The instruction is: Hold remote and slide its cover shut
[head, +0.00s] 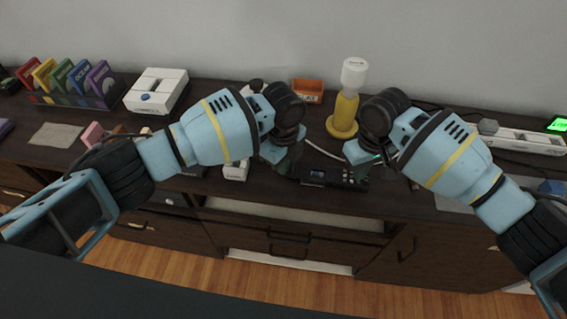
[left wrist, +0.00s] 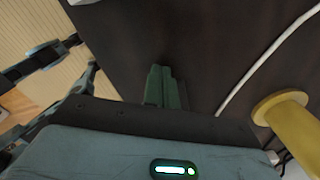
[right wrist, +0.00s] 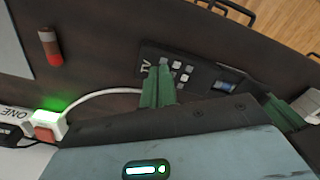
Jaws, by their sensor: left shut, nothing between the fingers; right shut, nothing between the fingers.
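The remote (head: 345,181) is a dark device lying on the dark cabinet top between my grippers.
A yellow and white bottle-like item (head: 345,108) stands behind the remote. An orange box (head: 308,91) is at the back, and a white device (head: 157,91) and colored cases (head: 75,82) are left. A white cable (right wrist: 98,93) curves nearby. The cabinet's front edge is close.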

